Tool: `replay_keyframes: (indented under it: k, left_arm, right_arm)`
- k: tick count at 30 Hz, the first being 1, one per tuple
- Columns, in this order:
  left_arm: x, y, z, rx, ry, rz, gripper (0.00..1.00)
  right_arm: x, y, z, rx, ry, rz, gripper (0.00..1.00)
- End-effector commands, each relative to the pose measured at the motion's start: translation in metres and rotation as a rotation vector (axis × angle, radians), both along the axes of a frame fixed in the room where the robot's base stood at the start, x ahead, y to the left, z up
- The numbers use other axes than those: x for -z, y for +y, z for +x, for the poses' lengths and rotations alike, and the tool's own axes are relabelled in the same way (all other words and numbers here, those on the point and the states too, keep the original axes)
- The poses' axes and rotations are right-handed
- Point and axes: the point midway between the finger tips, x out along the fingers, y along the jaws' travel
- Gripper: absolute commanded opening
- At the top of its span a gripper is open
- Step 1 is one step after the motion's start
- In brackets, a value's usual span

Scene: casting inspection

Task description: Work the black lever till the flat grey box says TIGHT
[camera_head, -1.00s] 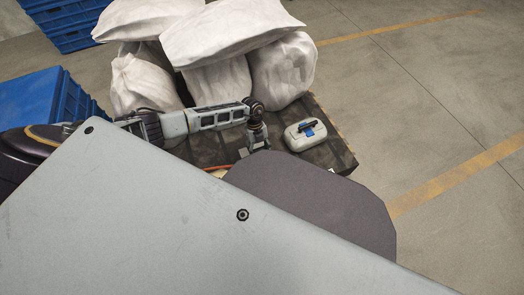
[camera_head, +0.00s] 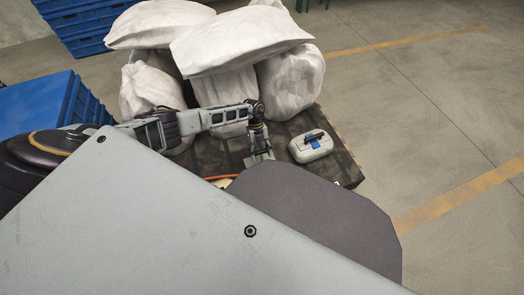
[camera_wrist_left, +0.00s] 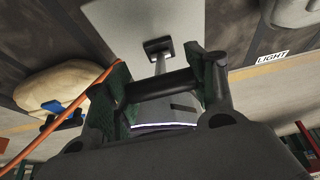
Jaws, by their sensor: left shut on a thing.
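My left gripper (camera_head: 260,158) points down at the dark pallet top in the head view, left of the pale case. In the left wrist view its green-padded fingers (camera_wrist_left: 160,88) are shut on a black bar, which I take for the black lever (camera_wrist_left: 158,84). A thin grey stem runs from the bar to a black mount on a flat grey surface (camera_wrist_left: 130,18), perhaps the flat grey box. No reading on it is legible. A small white label (camera_wrist_left: 272,58) seems to read LIGHT. My right gripper is out of view.
A pale rounded case (camera_head: 311,149) with black and blue parts stands right of the gripper on the pallet (camera_head: 345,170). White sacks (camera_head: 240,45) are heaped behind. Blue crates (camera_head: 40,103) stand left. The right floor is clear.

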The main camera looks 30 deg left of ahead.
Motion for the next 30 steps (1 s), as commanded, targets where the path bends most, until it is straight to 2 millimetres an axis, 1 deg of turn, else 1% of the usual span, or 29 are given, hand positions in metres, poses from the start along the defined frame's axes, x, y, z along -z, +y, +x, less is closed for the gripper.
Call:
replay_keyframes:
  k: [1,4,20,21,26,30]
  left_arm:
    - [0.0007,0.005,0.0041,-0.005,-0.007,0.007,0.13]
    - [0.0024,0.0066,0.0056,-0.004,-0.008,0.006,0.13]
    - [0.0044,0.0076,0.0068,-0.003,-0.009,0.006,0.13]
    - [0.0044,0.0076,0.0068,-0.003,-0.009,0.006,0.57]
    - [0.0045,0.0065,0.006,-0.003,-0.006,0.004,0.78]
    - [0.0046,0.0054,0.0051,-0.002,-0.004,0.002,0.79]
  right_arm:
    - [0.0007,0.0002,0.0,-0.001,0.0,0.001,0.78]
    - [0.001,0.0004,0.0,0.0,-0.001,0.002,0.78]
    - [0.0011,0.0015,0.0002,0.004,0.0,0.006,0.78]
    - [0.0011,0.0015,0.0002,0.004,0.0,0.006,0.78]
    - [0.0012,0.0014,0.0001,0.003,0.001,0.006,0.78]
    - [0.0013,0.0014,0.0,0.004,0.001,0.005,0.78]
